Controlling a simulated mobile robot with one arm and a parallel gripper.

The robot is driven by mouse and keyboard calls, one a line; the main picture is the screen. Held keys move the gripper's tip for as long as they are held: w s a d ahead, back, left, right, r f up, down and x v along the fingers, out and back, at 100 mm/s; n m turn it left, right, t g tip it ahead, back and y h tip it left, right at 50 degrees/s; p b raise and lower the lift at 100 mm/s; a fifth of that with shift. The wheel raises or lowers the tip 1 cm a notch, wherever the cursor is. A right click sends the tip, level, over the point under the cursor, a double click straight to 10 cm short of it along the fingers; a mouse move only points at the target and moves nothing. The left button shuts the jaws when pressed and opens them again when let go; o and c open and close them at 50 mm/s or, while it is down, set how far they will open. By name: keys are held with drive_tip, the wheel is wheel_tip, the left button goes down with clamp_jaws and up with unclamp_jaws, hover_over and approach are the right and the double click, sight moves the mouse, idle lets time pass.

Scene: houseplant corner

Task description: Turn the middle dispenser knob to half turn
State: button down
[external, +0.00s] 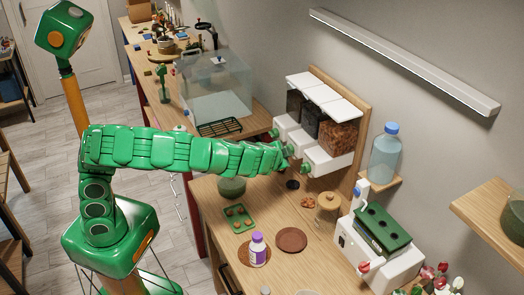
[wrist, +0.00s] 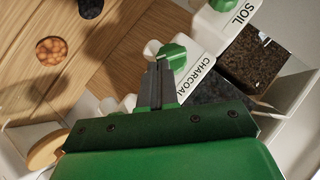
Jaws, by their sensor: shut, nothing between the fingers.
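The dispenser (external: 328,165) is a white three-bin unit on a wooden backboard, with green knobs on its front. In the wrist view, a green knob (wrist: 174,56) sits by the CHARCOAL label, beside a round white part. Another green knob (wrist: 221,4) is cut off by the SOIL label. In the external view, the middle knob (external: 290,149) is just by my gripper (external: 284,158). In the wrist view, my gripper (wrist: 160,68) is shut and empty, its tips right beside the CHARCOAL knob. I cannot tell whether they touch it. The knob's turn angle is unclear.
Below the dispenser, the wooden table (external: 218,207) holds a green tray (external: 239,219), a purple-capped bottle (external: 258,250) and a brown disc (external: 291,239). A white machine (external: 352,246) and a water bottle (external: 385,155) stand to the right. A glass tank (external: 216,88) is behind left.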

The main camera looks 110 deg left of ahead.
drive_tip(key=shift+w+f, duration=0.1)
drive_tip(key=shift+f, duration=0.05)
drive_tip(key=shift+d+f, duration=0.1)
drive_tip(key=shift+f, duration=1.2)
idle(0.6)
drive_tip(key=shift+r, duration=0.15)
idle(1.0)
